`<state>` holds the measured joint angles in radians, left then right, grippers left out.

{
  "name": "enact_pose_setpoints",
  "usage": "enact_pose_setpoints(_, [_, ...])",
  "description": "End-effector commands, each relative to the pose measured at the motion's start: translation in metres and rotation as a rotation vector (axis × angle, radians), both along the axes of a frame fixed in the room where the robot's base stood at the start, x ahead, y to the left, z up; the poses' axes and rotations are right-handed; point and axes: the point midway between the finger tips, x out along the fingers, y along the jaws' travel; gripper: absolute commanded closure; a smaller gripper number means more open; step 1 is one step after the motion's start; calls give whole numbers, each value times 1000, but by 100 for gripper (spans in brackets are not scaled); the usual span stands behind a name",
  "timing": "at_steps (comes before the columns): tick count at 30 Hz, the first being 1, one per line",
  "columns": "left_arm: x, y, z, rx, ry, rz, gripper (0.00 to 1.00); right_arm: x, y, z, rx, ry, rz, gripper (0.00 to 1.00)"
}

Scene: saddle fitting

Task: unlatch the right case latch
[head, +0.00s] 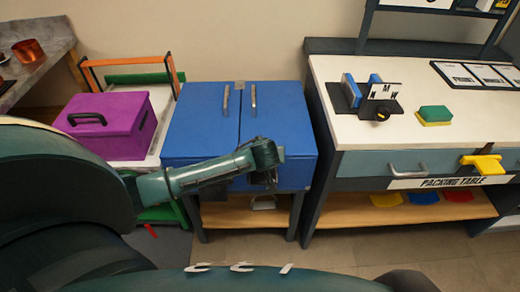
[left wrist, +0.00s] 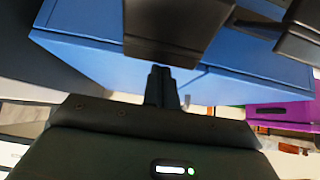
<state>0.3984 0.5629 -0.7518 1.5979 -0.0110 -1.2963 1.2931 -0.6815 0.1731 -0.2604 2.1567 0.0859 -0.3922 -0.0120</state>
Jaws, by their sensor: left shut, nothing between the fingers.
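The blue case (head: 205,120) stands on a dark table with its two-part lid closed. My left gripper (head: 265,178) is shut and empty at the case's front, right of the lid seam. It covers most of the right latch in the head view. In the left wrist view, which shows the case upside down, the right latch looks like a dark block (left wrist: 170,30). The shut fingertips (left wrist: 160,75) overlap its near end; I cannot tell whether they touch. The left latch also shows there as a dark block (left wrist: 305,25). My right gripper is out of view.
A purple box (head: 105,122) stands left of the case. The packing table (head: 430,138) is close on the right, with a narrow gap between. A shelf (head: 245,215) is below the case.

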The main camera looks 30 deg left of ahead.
Motion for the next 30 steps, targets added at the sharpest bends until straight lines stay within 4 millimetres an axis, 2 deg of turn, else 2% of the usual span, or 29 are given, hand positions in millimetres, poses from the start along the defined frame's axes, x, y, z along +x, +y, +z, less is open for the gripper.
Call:
enact_pose_setpoints(1, [-8, -6, -4, 15, -28, -1, 100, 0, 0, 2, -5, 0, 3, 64])
enact_pose_setpoints(9, [-31, -19, -14, 130, -217, 2, 100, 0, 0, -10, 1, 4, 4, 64])
enact_pose_setpoints(18, [-46, -29, -22, 128, -215, 2, 100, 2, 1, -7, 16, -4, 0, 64])
enact_pose_setpoints(30, [-53, -33, -28, 129, -209, -1, 100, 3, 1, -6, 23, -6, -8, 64])
